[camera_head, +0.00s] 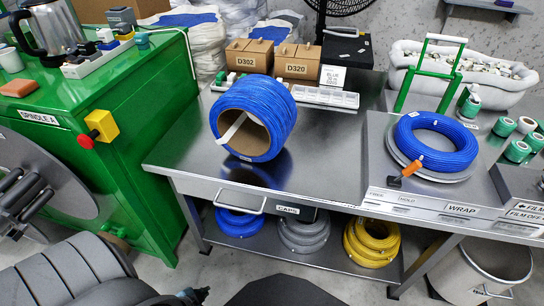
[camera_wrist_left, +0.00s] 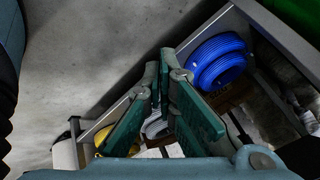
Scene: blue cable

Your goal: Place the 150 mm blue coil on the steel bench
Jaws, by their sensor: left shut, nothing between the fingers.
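A wide blue coil (camera_head: 275,105) with a brown inner core and a white strip lies tilted on its side on the steel bench (camera_head: 335,170), left of middle. A flatter blue coil (camera_head: 440,142) lies on a round plate at the bench's right, with an orange-handled tool at its front. Which one is the 150 mm coil I cannot tell. My left gripper (camera_head: 194,295) is low in front of the bench, apart from both, shut and empty. Its green fingers (camera_wrist_left: 165,110) fill the middle of the left wrist view. My right gripper is not in view.
The lower shelf holds blue (camera_head: 240,222), grey (camera_head: 303,235) and yellow (camera_head: 371,243) coils. A green cabinet (camera_head: 150,95) stands left of the bench. Labelled boxes (camera_head: 297,61) stand behind. The bench top between the two upper coils is mostly clear.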

